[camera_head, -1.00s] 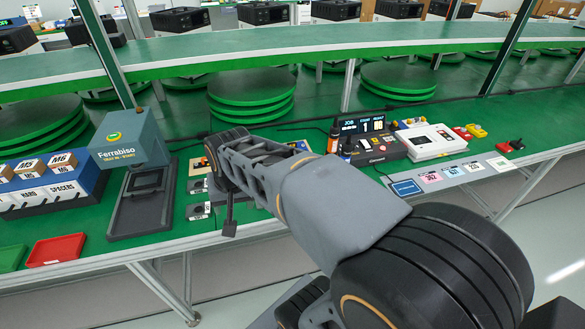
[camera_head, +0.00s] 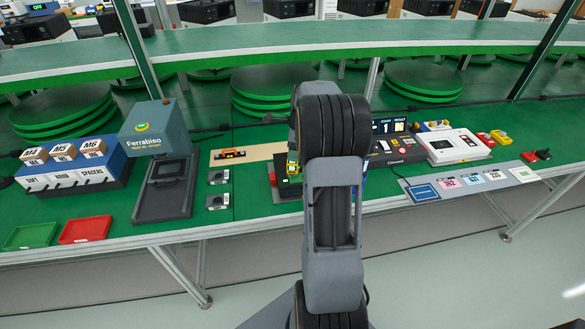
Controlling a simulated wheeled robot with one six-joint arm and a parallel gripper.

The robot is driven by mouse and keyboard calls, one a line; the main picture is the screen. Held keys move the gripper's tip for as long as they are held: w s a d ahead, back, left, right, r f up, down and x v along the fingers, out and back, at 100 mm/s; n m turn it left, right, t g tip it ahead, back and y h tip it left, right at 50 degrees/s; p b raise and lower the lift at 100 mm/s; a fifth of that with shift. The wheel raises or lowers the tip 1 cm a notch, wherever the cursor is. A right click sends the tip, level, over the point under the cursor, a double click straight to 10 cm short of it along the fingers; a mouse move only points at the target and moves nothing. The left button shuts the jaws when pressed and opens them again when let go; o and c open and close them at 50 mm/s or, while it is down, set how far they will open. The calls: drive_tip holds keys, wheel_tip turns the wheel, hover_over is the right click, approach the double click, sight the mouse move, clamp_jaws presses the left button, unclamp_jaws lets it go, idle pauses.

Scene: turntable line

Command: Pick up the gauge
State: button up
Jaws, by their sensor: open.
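No object is clearly marked as the gauge. An orange and black tool (camera_head: 230,154) lies on a tan strip on the green bench, left of my arm; it may be the gauge, but it is too small to be sure. Two small grey blocks with round dark tops, one (camera_head: 218,176) behind the other (camera_head: 217,201), sit just in front of the strip. My arm stands upright in the middle of the view. My gripper is hidden behind it, so its place relative to the tool does not show.
A grey Ferrabiso stand (camera_head: 160,170), a blue parts rack (camera_head: 75,168), a red tray (camera_head: 85,229) and a green tray (camera_head: 31,233) are on the left. A white device (camera_head: 452,146) and label cards (camera_head: 470,181) are on the right. My arm partly covers small coloured items and the job display (camera_head: 389,127).

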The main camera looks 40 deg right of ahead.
sight(292, 165)
drive_tip(key=shift+w+a+f, duration=0.1)
drive_tip(key=shift+a+f, duration=0.05)
drive_tip(key=shift+f, duration=1.15)
drive_tip(key=shift+w+a+f, duration=0.1)
drive_tip(key=shift+a+f, duration=0.1)
drive_tip(key=shift+f, duration=1.05)
drive_tip(key=shift+a+f, duration=0.15)
drive_tip(key=shift+f, duration=1.15)
drive_tip(key=shift+c, duration=0.2)
drive_tip(key=c, duration=1)
clamp_jaws()
